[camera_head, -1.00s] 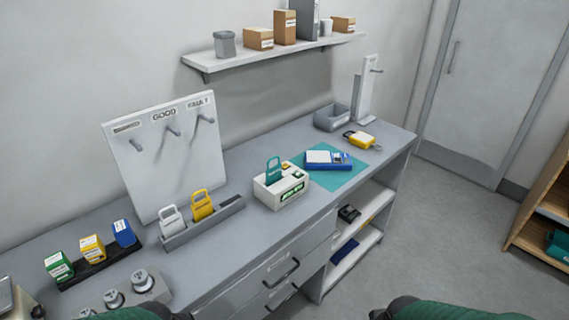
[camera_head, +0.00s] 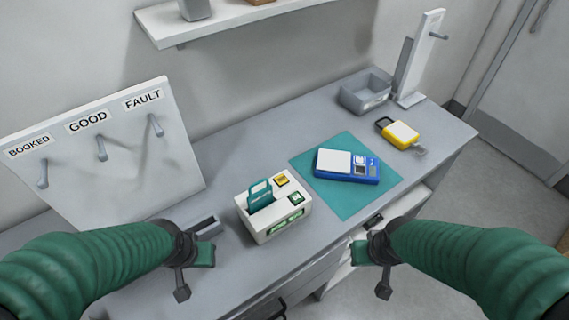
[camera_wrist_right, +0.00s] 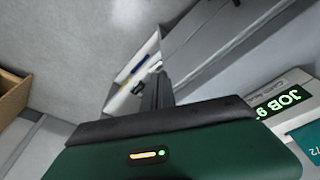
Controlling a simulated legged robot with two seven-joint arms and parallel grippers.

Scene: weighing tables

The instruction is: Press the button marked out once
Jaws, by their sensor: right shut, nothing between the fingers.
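A white box device (camera_head: 262,222) stands on the bench, with a teal tag (camera_head: 262,197) upright in its top. It has a yellow button (camera_head: 281,180), a green button (camera_head: 296,198) and a lit green display (camera_head: 287,222). The button markings are too small to read. In the right wrist view the device's display (camera_wrist_right: 281,104) reads "JOB 9", partly cut off. My right gripper (camera_head: 383,288) is to the right of the device, near the bench's front edge, shut and empty. My left gripper (camera_head: 182,288) is left of the device; its finger opening is unclear.
A blue scale (camera_head: 346,167) lies on a teal mat (camera_head: 345,204) right of the device. The bench behind the device is clear.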

